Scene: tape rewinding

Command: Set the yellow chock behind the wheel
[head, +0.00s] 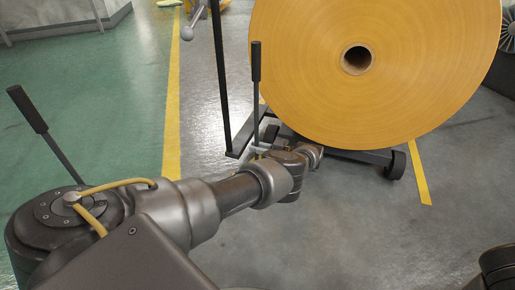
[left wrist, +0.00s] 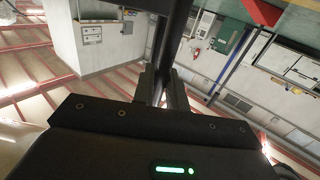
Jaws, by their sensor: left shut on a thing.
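My left arm reaches to the foot of the cart under the big yellow roll (head: 410,85). My left gripper (head: 262,149) is low there, beside the cart frame (head: 345,155). In the left wrist view its fingers (left wrist: 162,88) are closed around a dark bar (left wrist: 182,22). In the head view an upright rod with a black grip (head: 256,62) rises at the gripper. A small bit of yellow shows at the fingertips, but no chock shape can be made out. A dark cart wheel (head: 395,165) stands to the right. My right gripper is not in view.
Another black-gripped lever (head: 27,108) stands at the left, partly behind my arm. A tall dark post (head: 221,75) rises left of the roll. Yellow floor lines (head: 172,110) run by the cart. The grey floor in front is clear.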

